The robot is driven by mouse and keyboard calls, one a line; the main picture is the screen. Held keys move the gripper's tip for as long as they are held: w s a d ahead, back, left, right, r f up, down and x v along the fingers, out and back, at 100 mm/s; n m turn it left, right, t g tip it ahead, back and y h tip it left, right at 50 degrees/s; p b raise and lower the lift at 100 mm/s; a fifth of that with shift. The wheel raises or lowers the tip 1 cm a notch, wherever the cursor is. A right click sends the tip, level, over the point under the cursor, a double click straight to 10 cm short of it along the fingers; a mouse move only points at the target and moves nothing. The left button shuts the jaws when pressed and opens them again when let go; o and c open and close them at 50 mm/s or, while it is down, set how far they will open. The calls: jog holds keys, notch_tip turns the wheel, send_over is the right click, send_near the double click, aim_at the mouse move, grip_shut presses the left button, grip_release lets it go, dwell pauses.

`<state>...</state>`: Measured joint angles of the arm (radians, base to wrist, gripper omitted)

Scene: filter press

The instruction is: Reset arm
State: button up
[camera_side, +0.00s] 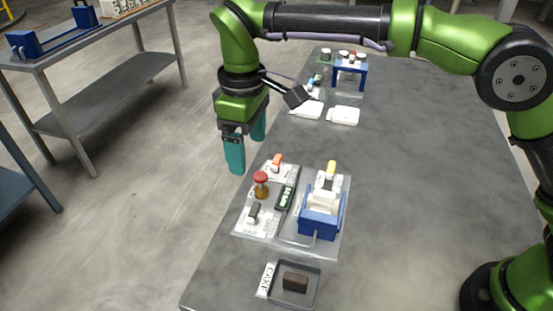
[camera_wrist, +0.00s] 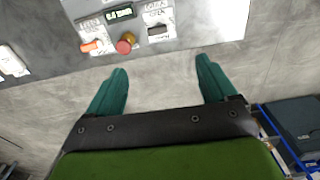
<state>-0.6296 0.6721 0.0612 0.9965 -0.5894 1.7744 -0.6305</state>
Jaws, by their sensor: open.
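My gripper (camera_side: 246,150) hangs just beyond the left edge of the grey table, above the floor, with its teal fingers pointing down. It is open and empty; in the wrist view its two fingers (camera_wrist: 160,85) stand wide apart with nothing between them. The filter press (camera_side: 320,212), blue and white with a yellow-tipped part on top, stands on the table to the right of and nearer than my gripper. Its control panel (camera_side: 265,205) lies beside it, with a red knob (camera_side: 261,178), an orange switch (camera_side: 277,160), a dark switch (camera_side: 253,211) and a small display (camera_side: 285,197).
A clear tray labelled CAKE (camera_side: 308,296) holds a dark brown block (camera_side: 295,281) near the front. Two white pieces (camera_side: 344,115) lie farther back, before a blue rack (camera_side: 350,74) with small jars. A side shelf (camera_side: 110,90) stands at left. The table's right half is clear.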

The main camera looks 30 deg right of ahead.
jog(key=s+d+r+m+t, duration=0.1)
jog(key=s+d+m, duration=0.3)
jog(key=d, duration=0.5)
jog(key=s+d+r+m+t+y, duration=0.1)
jog(key=s+d+m+t, duration=0.2)
jog(key=s+d, duration=0.5)
jog(key=s+d+r+m+t+y, duration=0.1)
jog(key=s+d+m+t, duration=0.2)
jog(key=d, duration=0.9)
jog(key=s+m, duration=0.2)
jog(key=s, duration=0.1)
jog(key=shift+r+m, duration=0.3)
jog(key=shift+m, duration=0.1)
jog(key=shift+c, duration=0.3)
